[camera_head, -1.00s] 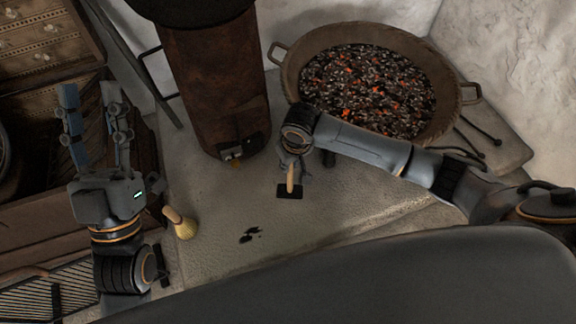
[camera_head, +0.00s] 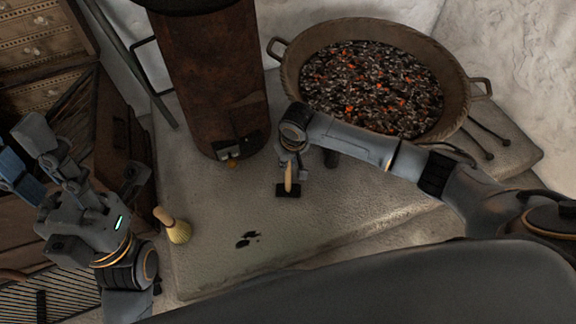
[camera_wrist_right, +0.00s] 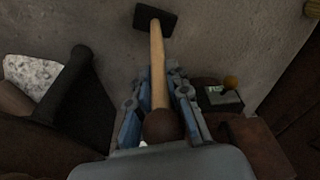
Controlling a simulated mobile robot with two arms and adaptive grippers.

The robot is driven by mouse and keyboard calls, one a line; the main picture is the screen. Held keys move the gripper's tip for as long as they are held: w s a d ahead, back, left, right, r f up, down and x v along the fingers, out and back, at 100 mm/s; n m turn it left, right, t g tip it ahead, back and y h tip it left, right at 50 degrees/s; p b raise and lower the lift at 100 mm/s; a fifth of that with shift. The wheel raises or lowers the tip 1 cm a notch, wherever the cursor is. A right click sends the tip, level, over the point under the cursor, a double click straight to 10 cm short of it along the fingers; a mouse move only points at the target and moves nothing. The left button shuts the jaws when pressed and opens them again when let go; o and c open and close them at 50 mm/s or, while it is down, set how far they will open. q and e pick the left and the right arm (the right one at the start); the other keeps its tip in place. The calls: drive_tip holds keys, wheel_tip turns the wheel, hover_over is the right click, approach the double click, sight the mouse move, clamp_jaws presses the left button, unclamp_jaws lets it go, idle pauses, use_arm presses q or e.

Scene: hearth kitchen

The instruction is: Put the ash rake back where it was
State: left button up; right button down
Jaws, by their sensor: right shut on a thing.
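The ash rake (camera_head: 289,178) has a pale wooden handle and a small dark flat head. In the right wrist view, the ash rake (camera_wrist_right: 157,60) points away from the palm, with a dark round knob at its near end. My right gripper (camera_head: 291,160) is shut on its handle, and both fingers flank the handle in the right wrist view (camera_wrist_right: 160,80). The head is low over the pale stone hearth (camera_head: 335,225); I cannot tell whether it touches. My left gripper (camera_head: 25,148) is open and empty at the left, away from the rake.
A wide pan of embers (camera_head: 288,85) stands behind my right arm. A rusty upright cylinder (camera_head: 205,75) stands left of it. A small brush (camera_head: 178,232) lies near my left gripper. Dark smudges (camera_head: 247,239) mark the hearth. Dark rods (camera_head: 480,140) lie right of the pan.

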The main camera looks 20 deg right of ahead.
drive_tip(key=shift+f, duration=0.3)
drive_tip(key=c, duration=1.3)
unclamp_jaws()
drive_tip(key=shift+f, duration=0.15)
